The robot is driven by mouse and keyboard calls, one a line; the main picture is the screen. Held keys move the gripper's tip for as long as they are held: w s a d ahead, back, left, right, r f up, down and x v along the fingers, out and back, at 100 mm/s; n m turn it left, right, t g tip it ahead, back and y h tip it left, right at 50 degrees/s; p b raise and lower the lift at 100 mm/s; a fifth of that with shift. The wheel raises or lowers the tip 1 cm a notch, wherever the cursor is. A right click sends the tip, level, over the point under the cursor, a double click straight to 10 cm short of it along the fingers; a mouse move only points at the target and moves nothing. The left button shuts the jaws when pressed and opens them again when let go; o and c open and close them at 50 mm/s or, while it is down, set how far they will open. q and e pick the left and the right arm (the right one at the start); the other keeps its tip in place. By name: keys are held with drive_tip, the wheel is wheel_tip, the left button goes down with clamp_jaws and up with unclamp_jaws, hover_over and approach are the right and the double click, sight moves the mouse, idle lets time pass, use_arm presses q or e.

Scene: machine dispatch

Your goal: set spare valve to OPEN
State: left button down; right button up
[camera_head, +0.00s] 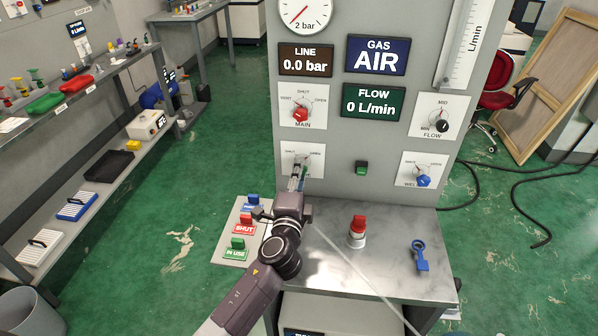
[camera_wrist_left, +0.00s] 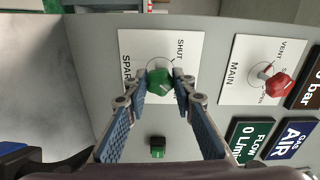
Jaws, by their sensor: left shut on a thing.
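The spare valve is a green knob (camera_wrist_left: 160,83) on a white plate, with SPARE and SHUT lettering legible in the left wrist view. In the head view its plate (camera_head: 289,150) is on the lower left of the grey panel, below the MAIN plate. My left gripper (camera_head: 299,178) reaches up to the panel and is shut on the green knob; in the left wrist view its two fingertips (camera_wrist_left: 161,80) press on either side of it. The gripper mostly hides the knob in the head view. I cannot tell which mark the knob points to. My right gripper is not in view.
The red MAIN knob (camera_head: 299,114) is just above, the blue welding knob (camera_head: 423,180) to the right. A small green switch (camera_head: 361,168) sits between. Below, the metal bench (camera_head: 385,262) carries a red-topped item (camera_head: 357,229) and a blue key-shaped tool (camera_head: 420,255). Tags (camera_head: 245,226) stand left.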

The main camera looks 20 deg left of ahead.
use_arm(q)
drive_tip(key=shift+f+m, duration=0.1)
drive_tip(key=shift+m, duration=0.5)
drive_tip(key=c, duration=1.6)
unclamp_jaws()
drive_tip(key=shift+s, duration=0.15)
drive_tip(key=s+d, duration=0.2)
drive_tip(key=s, duration=0.9)
drive_tip(key=shift+s+d, duration=0.2)
drive_tip(key=shift+s, duration=0.1)
